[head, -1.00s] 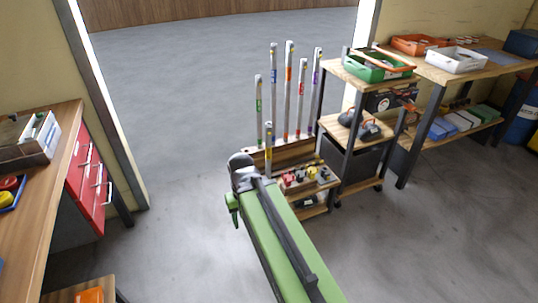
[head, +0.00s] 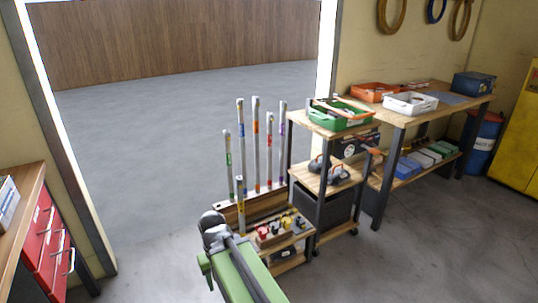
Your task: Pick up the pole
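Several upright metal poles stand in a wooden rack (head: 262,205) near the middle of the head view. Each has a coloured band: a blue-banded pole (head: 240,118), an orange-banded pole (head: 256,140), a red-banded pole (head: 269,140), a purple-banded pole (head: 282,140), a green-banded pole (head: 228,160) and a shorter yellow-banded pole (head: 240,205) at the front. I cannot tell which one is the task's pole. My green arm reaches in from the bottom edge, its dark end just left of and in front of the rack. My gripper's fingers cannot be made out.
A wooden shelf cart with a green bin (head: 340,118) stands right of the rack. A workbench with a white bin (head: 410,103) is behind it. A red drawer unit (head: 45,240) is at left. Open grey floor (head: 150,130) lies beyond the doorway.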

